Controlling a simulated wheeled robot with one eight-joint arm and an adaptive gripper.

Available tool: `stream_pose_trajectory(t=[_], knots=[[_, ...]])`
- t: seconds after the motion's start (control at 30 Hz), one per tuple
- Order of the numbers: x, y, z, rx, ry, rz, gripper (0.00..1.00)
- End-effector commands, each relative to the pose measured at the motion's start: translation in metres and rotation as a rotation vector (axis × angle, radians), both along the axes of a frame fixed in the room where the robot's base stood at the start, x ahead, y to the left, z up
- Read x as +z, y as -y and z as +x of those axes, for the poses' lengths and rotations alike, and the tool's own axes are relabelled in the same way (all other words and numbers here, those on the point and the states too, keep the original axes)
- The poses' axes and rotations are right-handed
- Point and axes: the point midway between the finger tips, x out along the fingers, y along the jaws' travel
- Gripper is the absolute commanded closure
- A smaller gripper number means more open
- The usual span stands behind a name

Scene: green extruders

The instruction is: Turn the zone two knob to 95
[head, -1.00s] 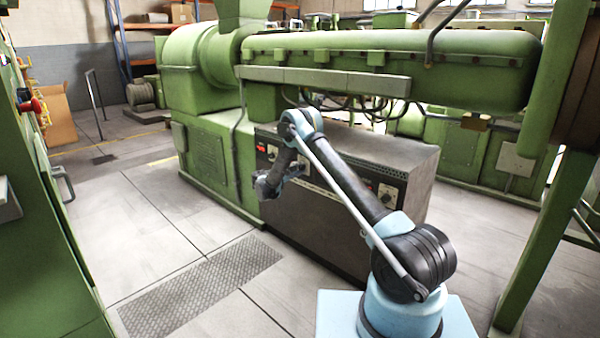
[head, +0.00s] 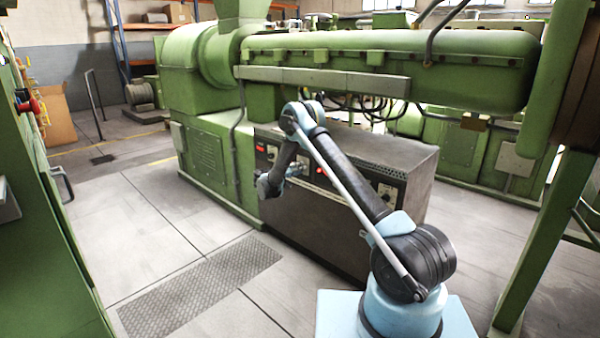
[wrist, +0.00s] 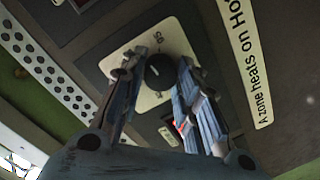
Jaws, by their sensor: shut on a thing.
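The zone two knob is the round black knob (wrist: 159,72) on a pale square dial plate (wrist: 150,52). The number 95 is printed near the plate's edge. In the wrist view my gripper (wrist: 156,74) has one finger on each side of the knob and is shut on it. A small light mark shows on the knob, but its exact reading is unclear. In the head view my gripper (head: 297,171) is at the front of the dark control cabinet (head: 330,218), and the knob is hidden behind it.
A label strip (wrist: 245,50) reading "A zone heats on Ho" runs beside the dial. A perforated strip (wrist: 45,68) lies on the other side. Another dial (head: 387,193) is further right on the cabinet. The green extruder barrel (head: 390,62) hangs above; the floor in front is open.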

Motion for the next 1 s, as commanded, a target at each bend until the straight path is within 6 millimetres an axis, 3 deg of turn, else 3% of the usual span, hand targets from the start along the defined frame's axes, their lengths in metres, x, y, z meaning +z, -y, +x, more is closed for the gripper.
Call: stream_pose_trajectory(t=[0.6,1.0], knots=[[-0.0013,-0.0011,-0.0026,0.002,0.334,0.433,0.94],[-0.0013,-0.0001,-0.0029,0.0,0.448,0.579,0.94]])
